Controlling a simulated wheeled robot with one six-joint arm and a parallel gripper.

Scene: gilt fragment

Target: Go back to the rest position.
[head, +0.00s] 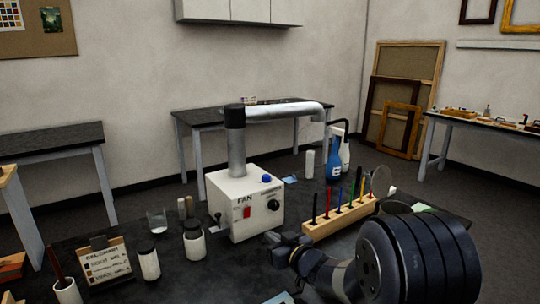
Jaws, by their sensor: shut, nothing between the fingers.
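My gripper (275,240) shows at the lower middle of the head view, at the end of my dark arm. It is shut and holds nothing that I can see. It is in front of the white fan box (245,204) and to the left of the wooden rack (340,219) with several coloured tools. My arm's large round joint fills the lower right and hides part of the dark table (222,274).
Several small jars (148,262), a glass (157,222) and a lettered sign (106,262) stand at the left of the dark table. A blue bottle (334,166) stands behind the rack. A silver duct (285,110) rises from the fan box. Other tables line the walls.

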